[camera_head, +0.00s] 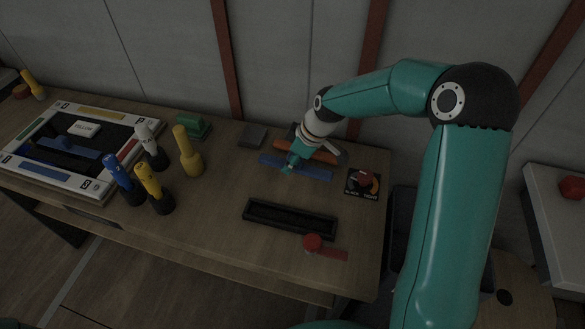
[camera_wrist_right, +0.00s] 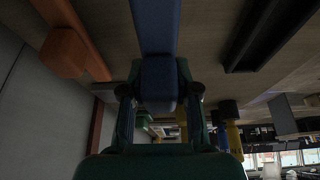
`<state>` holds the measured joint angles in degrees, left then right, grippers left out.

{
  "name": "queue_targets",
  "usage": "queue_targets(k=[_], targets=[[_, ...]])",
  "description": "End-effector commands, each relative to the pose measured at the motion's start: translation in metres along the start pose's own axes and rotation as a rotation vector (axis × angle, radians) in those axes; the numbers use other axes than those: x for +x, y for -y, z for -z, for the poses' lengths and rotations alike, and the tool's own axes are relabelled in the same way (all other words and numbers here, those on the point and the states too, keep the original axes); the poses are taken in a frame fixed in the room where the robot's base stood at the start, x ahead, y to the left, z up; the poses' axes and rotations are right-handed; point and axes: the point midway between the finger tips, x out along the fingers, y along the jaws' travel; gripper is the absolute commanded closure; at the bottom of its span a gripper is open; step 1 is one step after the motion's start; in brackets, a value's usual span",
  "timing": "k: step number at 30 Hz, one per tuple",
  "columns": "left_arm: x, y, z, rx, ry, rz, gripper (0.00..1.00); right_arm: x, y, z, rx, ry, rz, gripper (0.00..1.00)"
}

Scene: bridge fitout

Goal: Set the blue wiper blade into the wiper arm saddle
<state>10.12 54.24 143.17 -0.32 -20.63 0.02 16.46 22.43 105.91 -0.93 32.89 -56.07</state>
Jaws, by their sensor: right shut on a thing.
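The blue wiper blade (camera_head: 315,174) is a long bar at the back right of the bench. My right gripper (camera_head: 289,168) is shut on it near its middle, pointing down. In the right wrist view the blue blade (camera_wrist_right: 157,35) runs between the fingers of the right gripper (camera_wrist_right: 158,102). Whether the blade touches the bench is unclear. A long black trough (camera_head: 285,228) lies in front of the blade, apart from it. I cannot tell for sure which part is the wiper arm saddle. My left gripper is out of view.
An orange bar (camera_head: 318,154) lies just behind the blade. A dial plate (camera_head: 353,184) with a red knob is at the right.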

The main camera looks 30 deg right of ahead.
Motion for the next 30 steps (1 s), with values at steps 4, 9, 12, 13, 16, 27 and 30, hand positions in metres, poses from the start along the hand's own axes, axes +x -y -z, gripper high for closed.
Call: queue_targets(k=[4,9,12,13,16,27,30], targets=[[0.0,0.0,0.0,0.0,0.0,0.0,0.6,0.02,0.001,-0.009,0.002,0.003,0.003,1.0],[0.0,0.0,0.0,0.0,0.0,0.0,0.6,0.032,0.0,-0.014,0.0,0.002,0.001,1.0],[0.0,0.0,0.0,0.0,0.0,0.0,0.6,0.032,0.0,-0.014,-0.001,0.001,0.0,1.0],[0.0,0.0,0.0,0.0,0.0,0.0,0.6,0.032,0.0,-0.013,-0.001,0.001,0.0,1.0],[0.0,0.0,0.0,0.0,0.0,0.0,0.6,0.032,0.0,-0.013,-0.001,0.001,0.0,1.0],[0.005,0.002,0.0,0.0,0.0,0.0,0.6,0.036,0.001,-0.015,-0.001,0.001,0.001,0.44],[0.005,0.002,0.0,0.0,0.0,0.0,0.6,0.036,0.001,-0.015,-0.001,0.001,0.001,0.44]])
